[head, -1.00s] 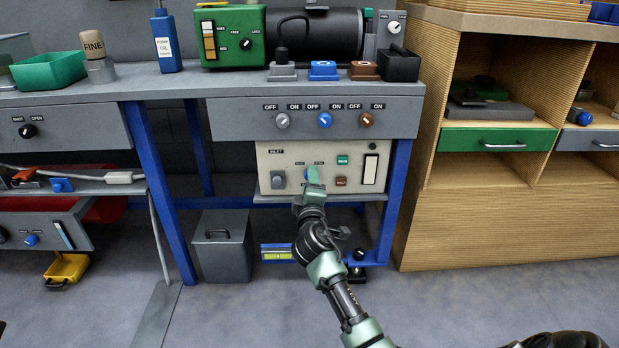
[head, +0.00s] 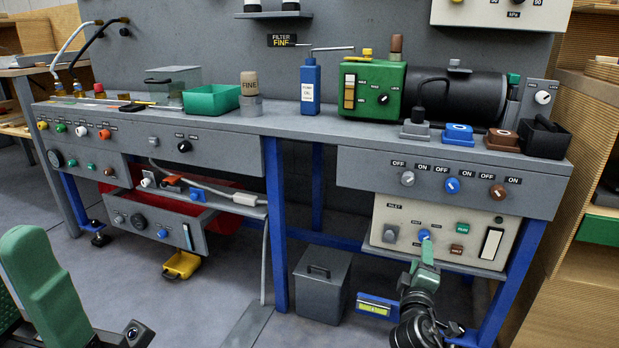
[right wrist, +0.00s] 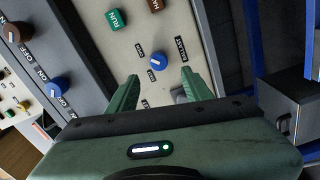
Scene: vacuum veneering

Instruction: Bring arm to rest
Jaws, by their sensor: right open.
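My right gripper (head: 428,254) is in front of the cream control panel (head: 383,216) at the lower right of the head view. In the right wrist view its two green fingers (right wrist: 160,88) are spread apart with nothing between them. A small blue knob (head: 424,234) on the panel is just beyond the fingertips; it also shows in the right wrist view (right wrist: 157,62). I cannot tell whether a finger touches the panel. My left gripper is not in view; a green part of my own body shows at the lower left of the head view.
A grey bench (head: 225,122) with blue legs surrounds the panel. A grey lidded bin (head: 322,288) stands on the floor left of my right arm. The floor in front is mostly free.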

